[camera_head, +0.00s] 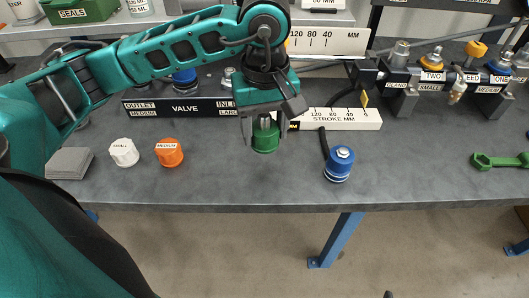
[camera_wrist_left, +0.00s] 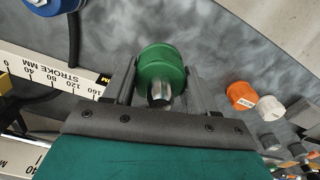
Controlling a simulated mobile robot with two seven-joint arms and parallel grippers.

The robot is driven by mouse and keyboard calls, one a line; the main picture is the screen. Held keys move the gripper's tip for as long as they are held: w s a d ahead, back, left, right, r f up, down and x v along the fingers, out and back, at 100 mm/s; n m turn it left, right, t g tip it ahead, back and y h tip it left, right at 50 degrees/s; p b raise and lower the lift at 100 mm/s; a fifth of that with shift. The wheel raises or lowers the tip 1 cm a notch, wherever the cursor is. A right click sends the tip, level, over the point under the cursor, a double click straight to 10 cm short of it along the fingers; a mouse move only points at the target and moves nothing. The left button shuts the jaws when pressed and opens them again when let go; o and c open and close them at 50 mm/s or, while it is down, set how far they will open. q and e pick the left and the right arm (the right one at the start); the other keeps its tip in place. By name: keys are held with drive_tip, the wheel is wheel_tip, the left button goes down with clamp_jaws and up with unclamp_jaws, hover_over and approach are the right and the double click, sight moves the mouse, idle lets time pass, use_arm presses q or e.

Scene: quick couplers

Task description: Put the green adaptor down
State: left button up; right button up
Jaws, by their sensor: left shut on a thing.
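The green adaptor (camera_head: 265,141) is a short green cylinder with a metal stub. My left gripper (camera_head: 265,128) comes in from the left and points down, shut on the adaptor over the grey bench (camera_head: 240,185). In the left wrist view the adaptor (camera_wrist_left: 161,66) sits between the two fingers of the gripper (camera_wrist_left: 160,88), its metal stub towards the palm. I cannot tell for sure whether its underside touches the bench. My right gripper is not in view.
A blue adaptor (camera_head: 338,165) stands to the right. A white cap (camera_head: 124,152) and an orange cap (camera_head: 169,152) stand to the left. A stroke ruler (camera_head: 345,118) and valve block (camera_head: 170,107) lie behind. A green spanner (camera_head: 500,160) lies far right. The front bench is mostly clear.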

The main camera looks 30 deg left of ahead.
use_arm(q)
wheel_tip(320, 180, down, 7)
drive_tip(key=shift+r, duration=0.1)
idle(0.3)
drive_tip(key=shift+f+b, duration=0.25)
drive_tip(key=shift+b, duration=0.15)
drive_tip(key=o, duration=1.2)
drive_tip(key=shift+c, duration=0.2)
drive_tip(key=shift+r+p, duration=0.4)
drive_tip(key=shift+p, duration=0.05)
wheel_tip(320, 180, up, 12)
drive_tip(key=shift+f, duration=0.15)
